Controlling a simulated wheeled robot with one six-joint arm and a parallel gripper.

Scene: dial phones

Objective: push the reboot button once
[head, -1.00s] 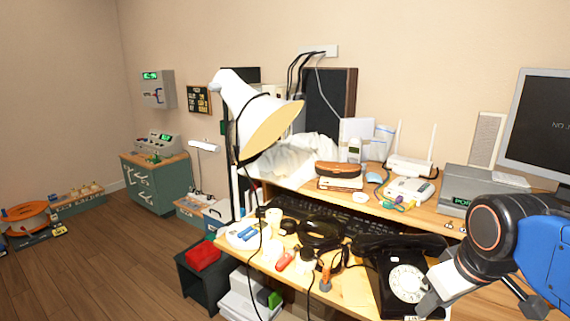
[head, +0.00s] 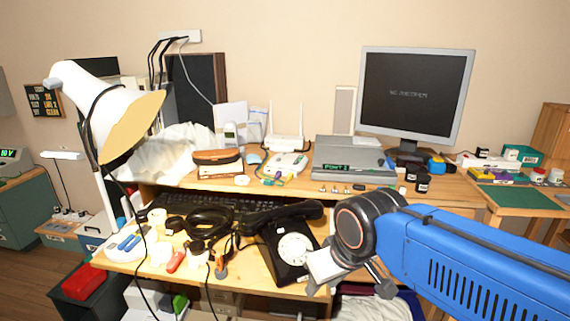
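I cannot make out a button marked reboot. A grey box (head: 352,160) with a small green display stands on the raised shelf below the monitor (head: 415,98); small parts line the shelf edge in front of it. A white router (head: 285,142) with two antennas stands left of it. A black dial phone (head: 290,249) sits on the lower desk. My gripper (head: 345,285) is at the end of my blue arm, just right of the phone in the picture. It is seen from behind and its fingers are not clear. It appears apart from the grey box.
A white lamp (head: 103,110) leans over the desk's left side. Headphones (head: 208,220), a keyboard (head: 185,203) and loose tools crowd the lower desk. Small dark cubes (head: 422,184) stand right of the box. A green mat (head: 515,198) lies on a table at right.

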